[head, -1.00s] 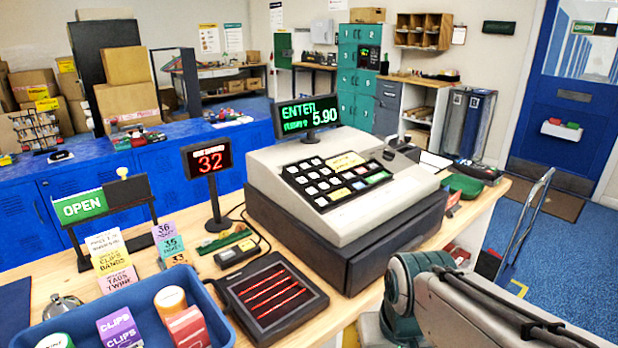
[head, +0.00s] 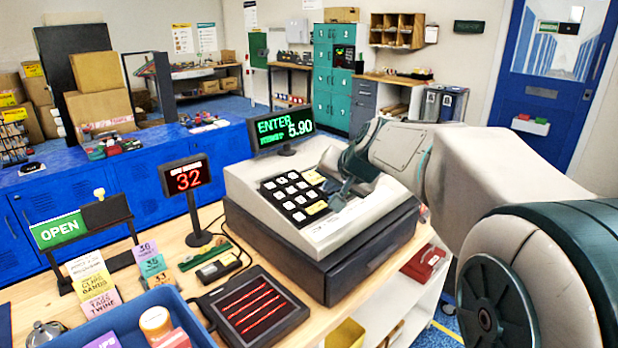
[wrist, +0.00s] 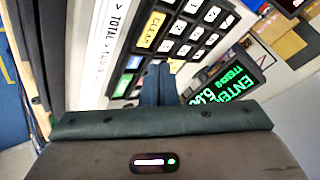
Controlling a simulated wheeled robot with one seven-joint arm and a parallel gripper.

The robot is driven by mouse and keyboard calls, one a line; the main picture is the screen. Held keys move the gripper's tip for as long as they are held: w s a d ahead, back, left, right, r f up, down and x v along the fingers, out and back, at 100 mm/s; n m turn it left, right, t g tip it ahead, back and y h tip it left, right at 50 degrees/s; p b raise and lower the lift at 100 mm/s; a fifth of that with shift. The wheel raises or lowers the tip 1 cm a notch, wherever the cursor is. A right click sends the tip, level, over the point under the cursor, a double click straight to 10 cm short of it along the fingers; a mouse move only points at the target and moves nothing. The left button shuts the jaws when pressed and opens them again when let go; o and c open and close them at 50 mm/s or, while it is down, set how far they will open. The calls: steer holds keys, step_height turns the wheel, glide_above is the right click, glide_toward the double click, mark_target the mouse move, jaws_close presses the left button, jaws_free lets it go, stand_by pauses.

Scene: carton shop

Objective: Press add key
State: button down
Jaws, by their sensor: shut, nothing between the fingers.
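The cash register (head: 300,235) stands on the wooden counter with a black keypad (head: 278,203) of mostly white keys. I cannot read which key is add. My gripper (head: 338,198) is shut and empty over the right part of the keypad, hiding some keys. Its fingers also show in the wrist view (wrist: 156,88), close to the coloured keys; contact cannot be told. The register display (head: 283,129) reads ENTER and 5.90.
A red number display (head: 185,178) showing 32 stands left of the register. A dark pad with red lines (head: 252,305) lies in front of it. A blue tray (head: 190,318) and an OPEN sign (head: 58,230) are at the left.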

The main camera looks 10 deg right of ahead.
steer(key=w+d+r+m+t, duration=0.2)
steer(key=w+r, duration=0.3)
steer(key=w, duration=0.2)
steer(key=shift+d+r+p, duration=0.2)
steer(key=shift+r+p, duration=0.2)
steer(key=shift+f, duration=0.1)
steer(key=b, duration=0.6)
glide_toward(322, 184)
steer(key=x, duration=0.3)
steer(key=r+x, duration=0.1)
steer(key=x, duration=0.1)
steer(key=shift+w, duration=0.3)
steer(key=shift+f, duration=0.15)
stand_by(0.6)
steer(key=shift+a+f+b, duration=0.1)
steer(key=shift+f+b, duration=0.2)
steer(key=shift+b, duration=0.25)
steer(key=shift+w+f+b, duration=0.15)
steer(key=shift+f+b, duration=0.25)
stand_by(0.4)
steer(key=shift+r, duration=0.1)
steer(key=shift+r+p, duration=0.45)
steer(key=shift+r, duration=0.3)
